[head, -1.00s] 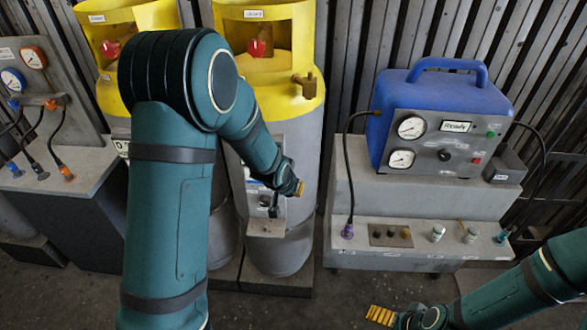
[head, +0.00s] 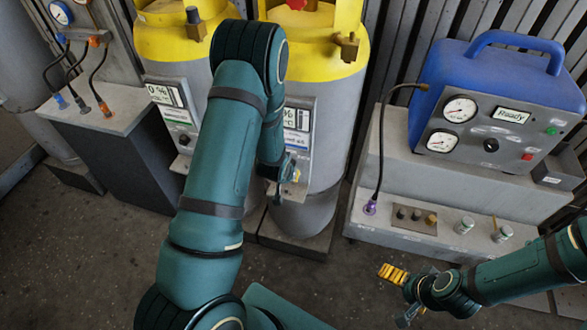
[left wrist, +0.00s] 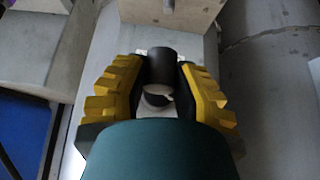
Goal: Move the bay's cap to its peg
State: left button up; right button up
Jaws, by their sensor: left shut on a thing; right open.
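My left gripper (head: 293,177) is at the lower front of the right-hand grey cylinder, just below its label panel (head: 297,130). In the left wrist view its yellow fingers (left wrist: 160,90) are shut on a dark round cap (left wrist: 160,62). A light plate lies behind the cap; I cannot tell whether the cap touches it. A short grey peg-like pin (left wrist: 168,6) shows at the top of that view. My right gripper (head: 393,274) is open and empty, above the floor in front of the grey bench.
The left cylinder (head: 170,40) with its own panel stands beside it. A blue machine (head: 500,75) reading "Ready" sits on the grey bench (head: 470,225), with a hose to a purple fitting (head: 370,207). A gauge stand (head: 120,110) is at left. The floor in front is clear.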

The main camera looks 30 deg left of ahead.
aim_at(288, 188)
pick_arm(q)
jog(key=shift+w+a+f, duration=0.2)
jog(key=shift+w+f, duration=0.1)
jog(key=shift+f, duration=0.1)
jog(key=shift+s+f+b, duration=0.25)
jog(key=shift+b, duration=0.05)
jog(key=shift+f, duration=0.25)
jog(key=shift+f+b, duration=1.05)
jog(key=shift+f, duration=0.5)
pick_arm(e)
jog(key=f, duration=0.2)
jog(key=shift+s+a+f, duration=0.1)
jog(key=shift+s+f, duration=0.15)
jog(key=shift+f, duration=0.1)
pick_arm(q)
jog(key=shift+f+b, duration=1.3)
jog(key=shift+f, duration=0.15)
pick_arm(e)
jog(key=shift+f, duration=1.3)
pick_arm(q)
jog(key=o, duration=0.9)
jog(key=shift+o, duration=0.2)
jog(key=shift+r, duration=0.15)
